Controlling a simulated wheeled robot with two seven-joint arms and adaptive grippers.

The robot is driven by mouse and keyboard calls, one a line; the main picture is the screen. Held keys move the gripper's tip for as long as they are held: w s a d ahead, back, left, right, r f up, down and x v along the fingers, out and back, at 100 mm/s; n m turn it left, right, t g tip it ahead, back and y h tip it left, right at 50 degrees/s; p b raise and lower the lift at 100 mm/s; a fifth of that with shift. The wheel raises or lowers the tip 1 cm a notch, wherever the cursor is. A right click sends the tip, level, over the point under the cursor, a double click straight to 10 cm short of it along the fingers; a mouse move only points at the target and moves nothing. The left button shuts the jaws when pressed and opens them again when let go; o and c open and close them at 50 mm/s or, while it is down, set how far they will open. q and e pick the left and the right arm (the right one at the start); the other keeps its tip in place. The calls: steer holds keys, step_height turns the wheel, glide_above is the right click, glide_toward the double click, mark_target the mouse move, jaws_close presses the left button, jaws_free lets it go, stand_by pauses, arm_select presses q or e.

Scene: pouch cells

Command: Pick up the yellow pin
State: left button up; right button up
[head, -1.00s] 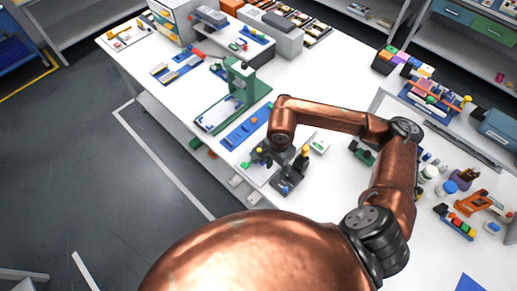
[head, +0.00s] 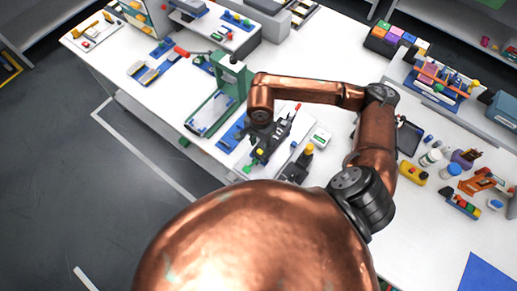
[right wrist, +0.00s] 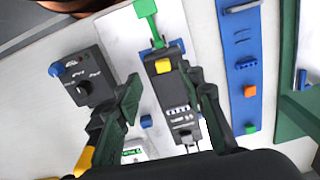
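My right gripper (right wrist: 165,80) is open, with one finger on each side of the device in the wrist view. No contact with the yellow block is visible. In the head view my right gripper (head: 268,146) is low over the table and partly covers the device. My left gripper is not in view.
A black box with a blue knob (right wrist: 84,80) stands left of the device in the wrist view. A blue strip (right wrist: 240,60) lies to the right. In the head view a green press (head: 232,75) stands behind left, and a yellow-topped item (head: 309,148) stands right.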

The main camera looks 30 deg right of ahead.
mark_target(260, 152)
steer(key=f, duration=0.4)
steer(key=shift+w+f+p, duration=0.25)
steer(key=shift+f+p, duration=0.05)
steer(key=shift+p, duration=0.1)
steer(key=shift+f, duration=0.4)
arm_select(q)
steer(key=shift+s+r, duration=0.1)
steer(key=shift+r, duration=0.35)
arm_select(e)
steer(key=c, duration=0.8)
